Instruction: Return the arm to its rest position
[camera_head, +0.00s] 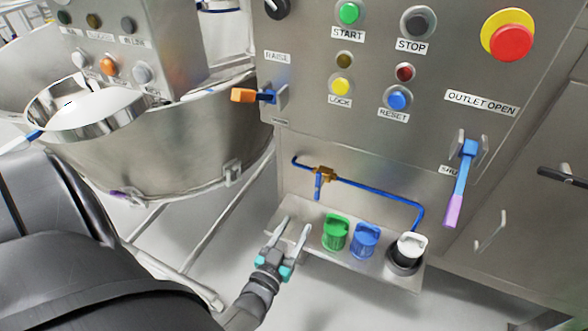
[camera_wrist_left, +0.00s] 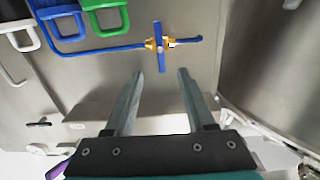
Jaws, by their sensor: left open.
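My left gripper (camera_head: 292,232) is open and empty, in front of the left end of the small metal shelf (camera_head: 345,262) in the head view. Its two fingers also show in the left wrist view (camera_wrist_left: 158,80), apart, with nothing between them. A brass valve (camera_head: 323,174) on a blue pipe (camera_head: 380,190) is on the panel above the shelf. The valve shows beyond the fingertips in the left wrist view (camera_wrist_left: 160,43). My right gripper is in neither view.
A green cup (camera_head: 335,234), a blue cup (camera_head: 364,240) and a white-topped black cup (camera_head: 408,252) stand on the shelf. A lever with a purple grip (camera_head: 454,209) and an orange-tipped lever (camera_head: 245,95) stick out from the panel. A large steel bowl (camera_head: 185,145) stands left.

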